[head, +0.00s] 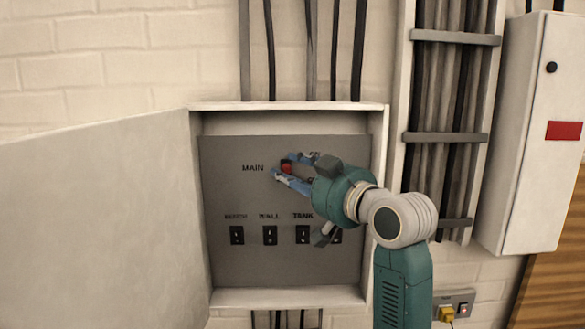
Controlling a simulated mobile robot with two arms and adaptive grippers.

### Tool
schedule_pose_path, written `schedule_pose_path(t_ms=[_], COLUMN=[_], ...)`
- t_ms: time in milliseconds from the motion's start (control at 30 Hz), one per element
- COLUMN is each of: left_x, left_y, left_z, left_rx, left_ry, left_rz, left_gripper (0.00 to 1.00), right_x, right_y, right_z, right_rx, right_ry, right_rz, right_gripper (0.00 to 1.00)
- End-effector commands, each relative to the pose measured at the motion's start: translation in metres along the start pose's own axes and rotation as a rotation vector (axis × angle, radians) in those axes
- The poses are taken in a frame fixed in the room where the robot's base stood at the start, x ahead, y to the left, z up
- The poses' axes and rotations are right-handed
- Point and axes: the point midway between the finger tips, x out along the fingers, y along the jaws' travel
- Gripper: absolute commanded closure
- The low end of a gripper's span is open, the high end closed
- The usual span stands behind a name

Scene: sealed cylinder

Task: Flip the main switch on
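The main switch (286,167) shows as a small red part to the right of the word MAIN on the grey panel (225,260). My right gripper (280,166) reaches in from the right, its blue fingertips at the switch. One finger is above the red part and one below, with the red part between them. I cannot tell whether both fingers touch it. The fingers hide part of the switch, so its position cannot be read. My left gripper is not in view.
Small black switches, such as the one under WALL (270,235), line the lower panel; my arm partly covers the rightmost. The cabinet door (100,215) stands open to the left. A cable ladder (450,138) and white box (530,130) are on the right.

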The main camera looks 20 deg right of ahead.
Motion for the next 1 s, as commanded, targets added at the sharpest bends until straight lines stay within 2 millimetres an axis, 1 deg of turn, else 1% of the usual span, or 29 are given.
schedule_pose_path(t_ms=[167, 200, 367, 533, 633, 800, 1000], left_x=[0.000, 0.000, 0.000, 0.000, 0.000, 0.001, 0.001], left_y=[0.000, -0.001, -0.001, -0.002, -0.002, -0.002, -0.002], left_z=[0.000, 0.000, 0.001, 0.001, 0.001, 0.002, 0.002], left_rx=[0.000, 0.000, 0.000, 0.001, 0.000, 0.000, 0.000], left_ry=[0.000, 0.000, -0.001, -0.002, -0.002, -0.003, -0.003], left_rz=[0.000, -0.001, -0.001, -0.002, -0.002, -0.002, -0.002], left_gripper=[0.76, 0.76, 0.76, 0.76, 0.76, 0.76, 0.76], right_x=[0.000, 0.000, 0.000, 0.000, 0.001, 0.003, 0.007], right_y=[0.000, 0.000, 0.000, 0.000, 0.000, 0.002, 0.004], right_z=[0.001, 0.001, 0.001, 0.000, -0.004, -0.014, -0.021], right_rx=[0.000, 0.000, 0.000, 0.001, 0.016, 0.089, 0.180], right_ry=[0.000, 0.000, 0.000, -0.004, -0.029, -0.148, -0.293], right_rz=[0.000, 0.000, 0.000, -0.001, -0.004, -0.006, -0.008], right_gripper=[0.66, 0.68, 1.00, 1.00, 1.00, 1.00, 1.00])
